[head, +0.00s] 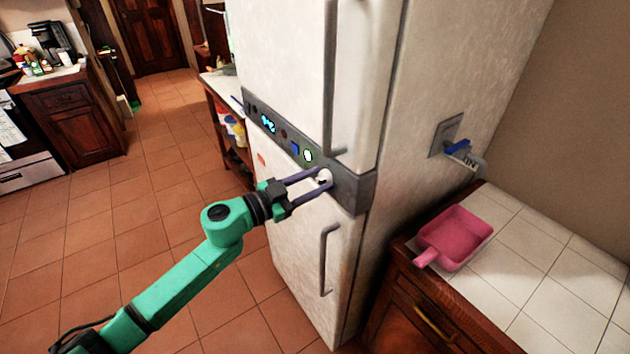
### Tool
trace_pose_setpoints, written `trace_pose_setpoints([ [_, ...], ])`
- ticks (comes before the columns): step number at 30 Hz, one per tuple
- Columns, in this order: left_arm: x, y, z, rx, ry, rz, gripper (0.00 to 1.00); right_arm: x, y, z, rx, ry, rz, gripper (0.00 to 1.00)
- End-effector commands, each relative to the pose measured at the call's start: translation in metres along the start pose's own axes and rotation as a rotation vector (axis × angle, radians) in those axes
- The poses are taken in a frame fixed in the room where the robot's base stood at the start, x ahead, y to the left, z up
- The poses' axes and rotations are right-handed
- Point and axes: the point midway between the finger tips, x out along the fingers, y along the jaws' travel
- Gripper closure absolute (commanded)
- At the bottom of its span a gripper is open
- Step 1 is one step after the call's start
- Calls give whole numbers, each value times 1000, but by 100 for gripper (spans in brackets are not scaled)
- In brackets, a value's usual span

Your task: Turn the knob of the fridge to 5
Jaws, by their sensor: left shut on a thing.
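The white fridge (285,45) stands in the middle of the head view, with a dark control panel (345,190) across its front between the upper and lower doors. The panel carries small lit displays (268,123) and a green-white light (308,156). The small white knob (325,177) sits on the right part of the panel. My left gripper (320,179) reaches in from the left, its two fingers closed around the knob. The knob's marks are too small to read, and the fingers partly hide it. My right gripper is not in view.
The upper door handle (331,80) hangs just above the panel; the lower handle (325,260) is below. At right, a tiled counter (540,290) holds a pink dustpan (455,238). Tiled floor (150,220) is free at left.

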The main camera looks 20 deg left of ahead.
Motion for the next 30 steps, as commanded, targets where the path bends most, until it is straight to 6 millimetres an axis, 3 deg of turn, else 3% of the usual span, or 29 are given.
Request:
trace_pose_setpoints([
  [30,0,4,5,962,-1,2,100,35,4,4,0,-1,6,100],
])
